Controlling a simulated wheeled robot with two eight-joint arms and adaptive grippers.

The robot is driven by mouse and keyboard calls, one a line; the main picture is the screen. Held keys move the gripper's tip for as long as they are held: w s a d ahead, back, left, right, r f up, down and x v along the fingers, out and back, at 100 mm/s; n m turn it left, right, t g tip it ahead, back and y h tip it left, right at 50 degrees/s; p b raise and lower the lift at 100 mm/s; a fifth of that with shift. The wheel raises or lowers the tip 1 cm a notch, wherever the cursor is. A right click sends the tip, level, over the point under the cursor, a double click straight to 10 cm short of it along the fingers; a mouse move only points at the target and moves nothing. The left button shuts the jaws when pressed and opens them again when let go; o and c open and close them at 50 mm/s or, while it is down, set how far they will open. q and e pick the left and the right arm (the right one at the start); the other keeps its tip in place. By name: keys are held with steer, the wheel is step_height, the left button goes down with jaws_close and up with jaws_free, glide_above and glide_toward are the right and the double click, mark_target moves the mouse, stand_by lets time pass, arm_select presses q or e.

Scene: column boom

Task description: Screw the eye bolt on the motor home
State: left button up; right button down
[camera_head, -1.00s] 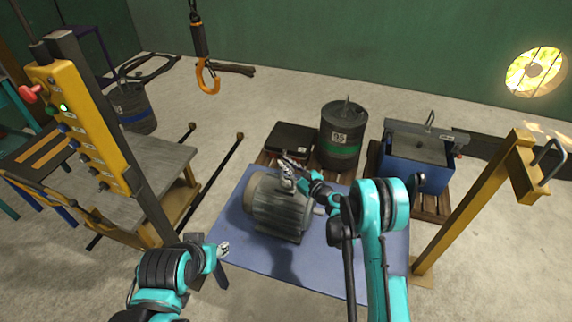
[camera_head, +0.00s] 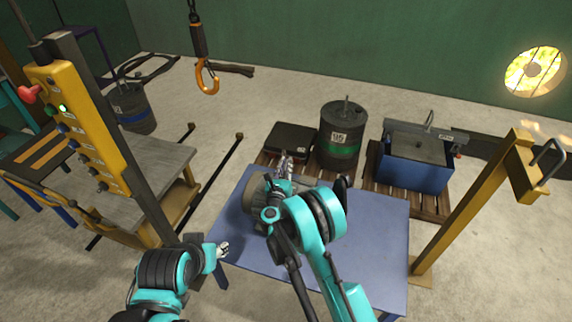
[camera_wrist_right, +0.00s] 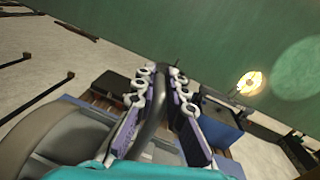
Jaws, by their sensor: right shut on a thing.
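The motor (camera_head: 256,198) lies on the blue table (camera_head: 375,245) and is largely hidden behind my right arm in the head view. Its grey rounded housing also shows in the wrist view (camera_wrist_right: 52,140). My right gripper (camera_head: 286,163) is above the motor. In the wrist view its two pale-jointed fingers are shut around a dark grey curved bar, the eye bolt's ring (camera_wrist_right: 154,112). Whether the bolt's shank sits in the motor is hidden. My left gripper (camera_head: 222,249) is small and low beside the table's left edge; its fingers are too small to judge.
An orange hook (camera_head: 207,78) hangs at the upper left. A yellow button panel (camera_head: 80,130) stands at left. Behind the table are a black case (camera_head: 290,138), a dark drum (camera_head: 340,150) and a blue bin (camera_head: 412,172) on pallets. A yellow post (camera_head: 470,205) stands at right.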

steer(key=shift+r+m+g+h, duration=0.1)
steer(key=shift+m+g+h, duration=0.3)
steer(key=shift+m+h, duration=0.85)
steer(key=shift+d+h, duration=0.1)
steer(key=shift+h, duration=0.45)
steer(key=c, duration=1.6)
jaws_free()
steer(key=v, duration=1.2)
